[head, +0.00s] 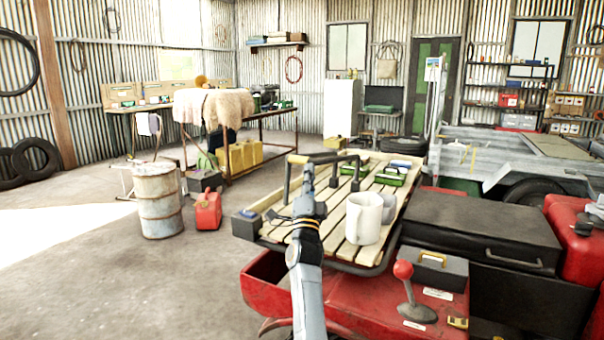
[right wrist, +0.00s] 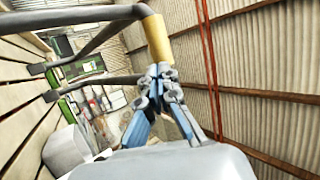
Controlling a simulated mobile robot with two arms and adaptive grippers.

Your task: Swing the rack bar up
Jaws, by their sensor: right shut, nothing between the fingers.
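The rack bar (head: 325,157) is a dark U-shaped bar with a tan sleeve on its cross piece. In the head view it stands raised above the slatted wooden rack (head: 283,233). In the right wrist view the bar (right wrist: 85,32) runs from its mounts on the slats to the tan sleeve (right wrist: 156,38). My right gripper (head: 308,178) is shut and empty. In the right wrist view its fingertips (right wrist: 158,72) are close by the sleeve's lower end; I cannot tell whether they touch the bar. My left gripper is not in view.
A white mug (head: 362,219) stands on the rack, right of my arm, with a greyer one behind it. Green trays (head: 392,177) lie at the rack's far end. A black case (head: 480,235) and a red-knobbed lever (head: 408,290) are to the right. Open floor lies left.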

